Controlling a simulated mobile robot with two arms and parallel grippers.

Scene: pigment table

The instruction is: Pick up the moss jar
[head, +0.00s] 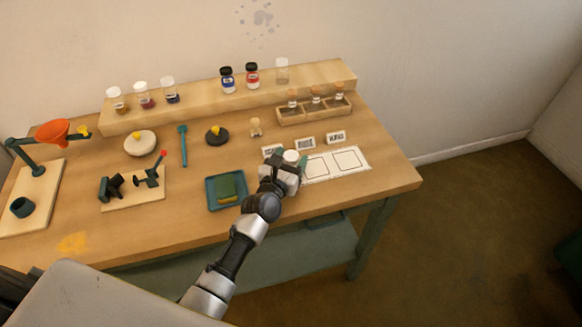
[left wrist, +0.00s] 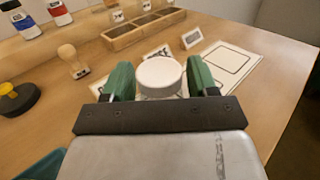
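A jar with a round white lid (left wrist: 160,75) stands between the green fingers of my left gripper (left wrist: 162,82). Its lid also shows in the head view (head: 291,157), at the left end of the white mat (head: 319,174). The fingers flank the lid closely on both sides; I cannot tell whether they press on the jar. The jar's body and contents are mostly hidden by my gripper, so I cannot confirm that it is the moss jar. My right gripper is not in view.
Label cards (head: 305,143) stand behind the mat, with a wooden rack (head: 314,108) of small corked jars beyond. A teal tray (head: 227,204) with a green block lies left of my arm. A wooden shelf (head: 208,107) holds several jars. The mat's two right squares are empty.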

